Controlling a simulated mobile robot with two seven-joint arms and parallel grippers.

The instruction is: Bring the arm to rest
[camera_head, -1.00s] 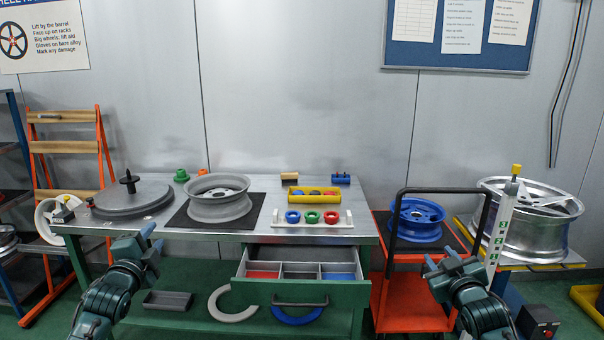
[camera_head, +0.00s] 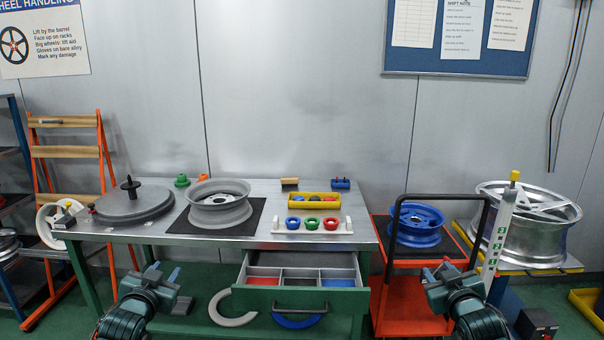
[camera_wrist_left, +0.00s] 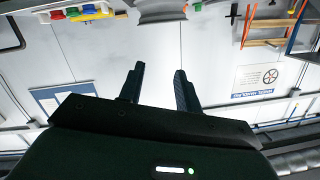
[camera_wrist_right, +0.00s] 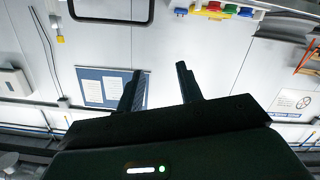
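My left gripper (camera_head: 163,273) is at the lower left in the head view, in front of the green-legged workbench. Its two fingers stand apart with nothing between them, as the left wrist view (camera_wrist_left: 160,85) also shows. My right gripper (camera_head: 443,272) is at the lower right, in front of the orange trolley. Its fingers are apart and empty in the right wrist view (camera_wrist_right: 160,85). Neither gripper touches anything that I can see.
The workbench (camera_head: 150,233) carries a grey wheel rim (camera_head: 219,214), a dark turntable (camera_head: 133,205) and a ring rack (camera_head: 313,231). Its drawer (camera_head: 303,299) stands open between my grippers. A trolley (camera_head: 400,310) holds a blue wheel (camera_head: 417,222); a silver wheel (camera_head: 530,240) is at right.

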